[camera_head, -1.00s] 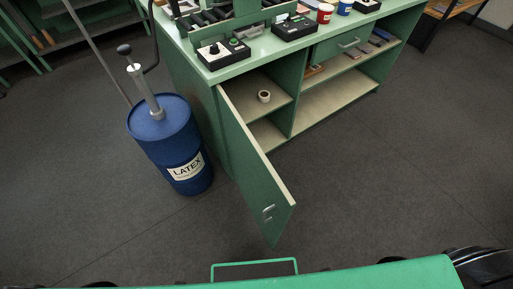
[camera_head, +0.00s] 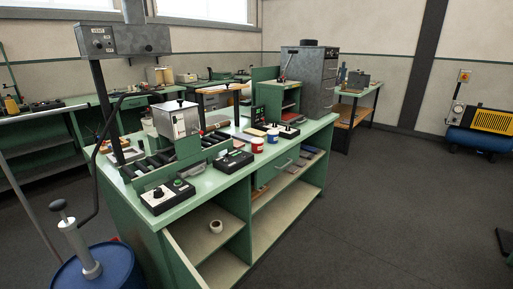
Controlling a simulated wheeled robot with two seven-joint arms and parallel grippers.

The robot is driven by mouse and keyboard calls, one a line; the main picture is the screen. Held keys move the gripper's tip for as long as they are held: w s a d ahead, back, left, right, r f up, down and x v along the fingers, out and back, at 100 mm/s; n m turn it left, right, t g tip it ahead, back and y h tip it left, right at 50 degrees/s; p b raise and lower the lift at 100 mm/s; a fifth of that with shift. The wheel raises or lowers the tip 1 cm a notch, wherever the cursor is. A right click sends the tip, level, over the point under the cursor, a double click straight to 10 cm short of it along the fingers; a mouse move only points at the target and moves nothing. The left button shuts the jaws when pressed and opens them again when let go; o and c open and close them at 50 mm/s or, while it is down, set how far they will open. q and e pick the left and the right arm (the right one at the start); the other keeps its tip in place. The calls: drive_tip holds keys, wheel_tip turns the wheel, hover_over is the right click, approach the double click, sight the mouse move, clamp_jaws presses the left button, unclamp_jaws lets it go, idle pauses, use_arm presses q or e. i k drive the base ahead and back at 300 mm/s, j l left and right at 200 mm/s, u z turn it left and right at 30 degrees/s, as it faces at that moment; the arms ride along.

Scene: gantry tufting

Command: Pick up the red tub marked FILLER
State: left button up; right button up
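A small red tub (camera_head: 257,145) with a white band stands upright on the green bench top (camera_head: 212,182), near its front edge and above the open shelves. Its lettering is too small to read.
Black control boxes (camera_head: 167,195) and a roller conveyor (camera_head: 155,163) are on the bench left of the tub. A blue drum (camera_head: 100,272) with a pump stands at the lower left.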

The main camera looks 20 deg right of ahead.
sight(258, 143)
drive_tip(key=i+l+u, duration=0.1)
drive_tip(key=l, duration=0.95)
drive_tip(key=i+l+u, duration=0.15)
drive_tip(key=l, duration=0.95)
drive_tip(key=k+j, duration=0.05)
